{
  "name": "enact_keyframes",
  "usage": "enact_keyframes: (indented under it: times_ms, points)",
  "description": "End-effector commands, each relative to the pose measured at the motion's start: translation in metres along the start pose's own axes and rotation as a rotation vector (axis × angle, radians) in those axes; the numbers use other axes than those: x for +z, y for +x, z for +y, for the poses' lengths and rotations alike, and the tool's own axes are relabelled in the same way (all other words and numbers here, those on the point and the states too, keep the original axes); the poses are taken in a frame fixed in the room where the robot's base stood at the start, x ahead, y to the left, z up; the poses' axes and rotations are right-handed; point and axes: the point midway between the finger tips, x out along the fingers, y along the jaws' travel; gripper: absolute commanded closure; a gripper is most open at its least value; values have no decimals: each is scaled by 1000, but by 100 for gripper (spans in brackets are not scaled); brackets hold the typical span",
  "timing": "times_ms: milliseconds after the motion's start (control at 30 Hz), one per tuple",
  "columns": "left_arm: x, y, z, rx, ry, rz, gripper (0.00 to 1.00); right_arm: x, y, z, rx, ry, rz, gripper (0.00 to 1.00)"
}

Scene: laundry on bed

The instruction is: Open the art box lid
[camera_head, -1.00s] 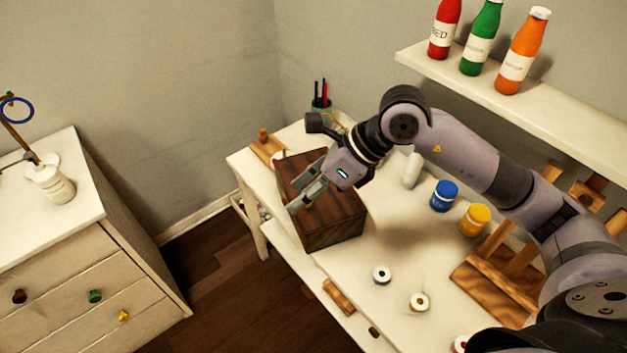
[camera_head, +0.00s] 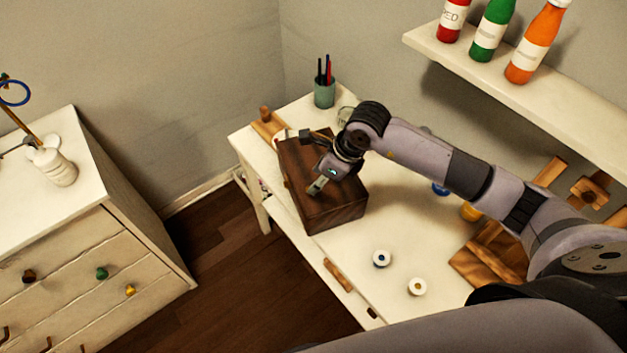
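The art box (camera_head: 338,216) is a dark brown wooden box on the white desk, left of the desk's middle. Its lid looks shut. My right gripper (camera_head: 318,184) is over the top of the box, close to the lid near its middle. Its fingers point down and to the left. I cannot tell whether they touch the lid or how far apart they are. Nothing shows held in them. The gripper and wrist hide part of the lid. My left gripper is not in view.
A pen cup (camera_head: 324,94) is behind the box. A wooden easel (camera_head: 492,255) stands at the right. Bottles (camera_head: 490,30) line a shelf above.

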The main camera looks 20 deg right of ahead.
Motion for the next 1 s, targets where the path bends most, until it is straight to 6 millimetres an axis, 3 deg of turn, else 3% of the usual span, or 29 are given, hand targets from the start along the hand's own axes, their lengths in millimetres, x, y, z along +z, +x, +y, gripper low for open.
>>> enact_keyframes:
  times_ms: [100, 300, 633, 1000]
  points:
    - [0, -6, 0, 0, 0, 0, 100, 0, 19, 1, 2, 1, 1, 62]
    - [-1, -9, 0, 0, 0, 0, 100, 0, 39, 0, 1, 0, 0, 62]
    - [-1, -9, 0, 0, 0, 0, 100, 0, 44, 0, 0, 0, -1, 62]
    - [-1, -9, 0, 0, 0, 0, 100, 0, 43, 0, 0, 0, -1, 86]
